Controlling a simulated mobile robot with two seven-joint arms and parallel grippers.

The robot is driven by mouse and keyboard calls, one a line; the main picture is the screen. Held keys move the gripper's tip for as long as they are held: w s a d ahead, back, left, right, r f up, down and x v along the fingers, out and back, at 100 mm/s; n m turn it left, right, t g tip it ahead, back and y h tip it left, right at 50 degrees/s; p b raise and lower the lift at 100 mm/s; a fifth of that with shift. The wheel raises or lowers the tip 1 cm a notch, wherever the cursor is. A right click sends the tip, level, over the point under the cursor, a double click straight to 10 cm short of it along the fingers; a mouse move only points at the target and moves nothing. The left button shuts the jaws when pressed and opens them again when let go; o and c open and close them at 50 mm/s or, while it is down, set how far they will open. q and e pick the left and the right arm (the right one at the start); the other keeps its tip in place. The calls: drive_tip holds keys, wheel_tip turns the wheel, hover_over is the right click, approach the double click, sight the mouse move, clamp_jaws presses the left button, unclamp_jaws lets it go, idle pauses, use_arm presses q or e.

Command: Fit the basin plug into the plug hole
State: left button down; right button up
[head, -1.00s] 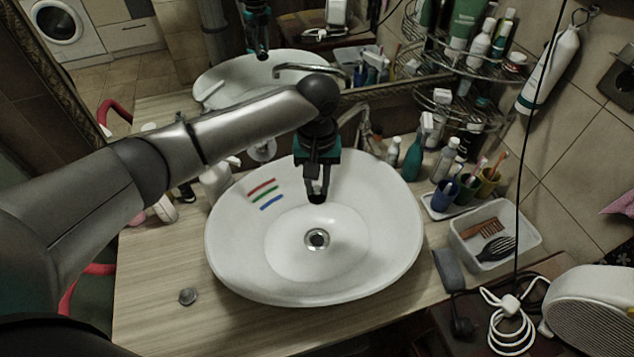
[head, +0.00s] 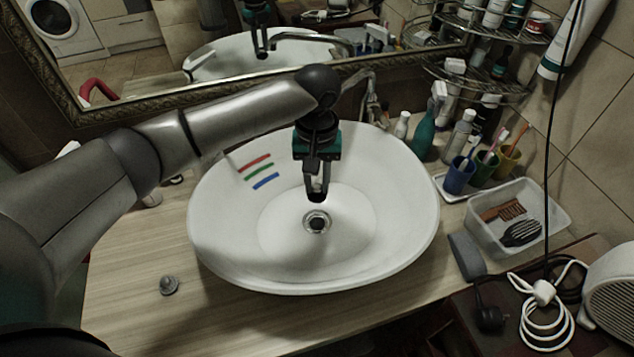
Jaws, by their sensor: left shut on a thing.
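The white basin (head: 385,245) stands on the wooden counter, with the round metal-rimmed plug hole (head: 317,223) at its bottom. My left gripper (head: 316,192) is over the basin, just behind the hole in the head view. It is shut on a small dark thing at its fingertips, which looks like the basin plug (head: 316,198); the fingers partly hide it. It appears to be above the basin floor and apart from the hole, though its exact height is hard to tell. My right gripper is not in view.
A small grey stopper-like piece (head: 169,286) lies on the counter (head: 120,300) left of the basin. Red, green and blue stripes mark the basin wall. The faucet (head: 372,95) is behind. Cups, bottles and a white tray (head: 518,222) crowd the right side.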

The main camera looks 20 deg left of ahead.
sight(317, 186)
use_arm(q)
drive_tip(key=shift+f, duration=0.3)
drive_tip(key=c, duration=0.6)
unclamp_jaws()
drive_tip(key=shift+r, duration=0.1)
wheel_tip(317, 186, up, 7)
drive_tip(key=p, duration=0.9)
drive_tip(key=shift+p, duration=0.4)
